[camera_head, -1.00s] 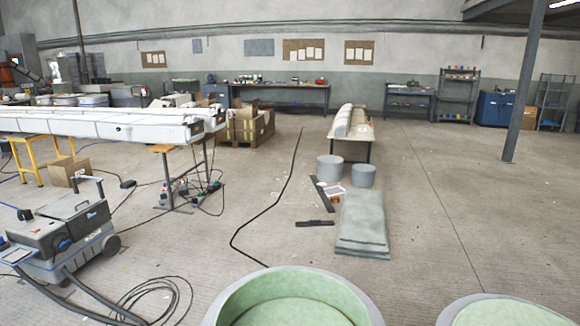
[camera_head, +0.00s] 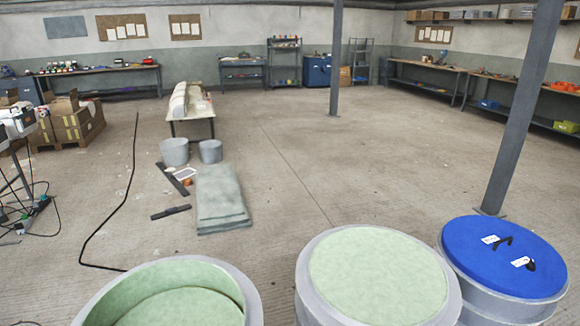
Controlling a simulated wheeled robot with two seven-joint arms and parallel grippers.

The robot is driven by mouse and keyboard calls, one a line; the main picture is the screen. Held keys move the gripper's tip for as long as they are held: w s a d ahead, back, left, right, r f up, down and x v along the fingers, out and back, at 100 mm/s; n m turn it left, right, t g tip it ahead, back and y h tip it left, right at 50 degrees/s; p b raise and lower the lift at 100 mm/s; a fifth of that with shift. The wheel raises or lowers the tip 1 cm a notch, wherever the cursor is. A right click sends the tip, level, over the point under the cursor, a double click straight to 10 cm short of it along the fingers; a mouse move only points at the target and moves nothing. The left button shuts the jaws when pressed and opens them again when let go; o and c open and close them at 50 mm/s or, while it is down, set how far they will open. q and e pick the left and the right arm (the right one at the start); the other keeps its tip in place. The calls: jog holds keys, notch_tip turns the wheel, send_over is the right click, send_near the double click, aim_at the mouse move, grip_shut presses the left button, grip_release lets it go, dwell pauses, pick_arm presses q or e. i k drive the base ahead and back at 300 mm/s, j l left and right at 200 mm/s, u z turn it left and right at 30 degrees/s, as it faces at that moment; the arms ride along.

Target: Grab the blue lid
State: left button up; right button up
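The blue lid (camera_head: 505,256) is a round disc lying on top of a grey drum-shaped mould (camera_head: 484,303) at the lower right of the head view. It has two white labels and two dark curved marks or handles on its top; I cannot tell which. Neither of my grippers shows in the view.
Left of the blue lid stand a mould with a pale green top (camera_head: 378,277) and an open, green-lined mould (camera_head: 180,298). A grey post (camera_head: 521,110) rises behind the lid. A folded grey-green sheet (camera_head: 220,198) and a black cable (camera_head: 118,205) lie on the floor. The middle floor is clear.

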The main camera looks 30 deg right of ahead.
aim_at(494, 253)
jog(key=z, duration=2.45)
jog(key=i+l, duration=0.15)
jog(key=i+z, duration=0.05)
jog(key=i, duration=0.05)
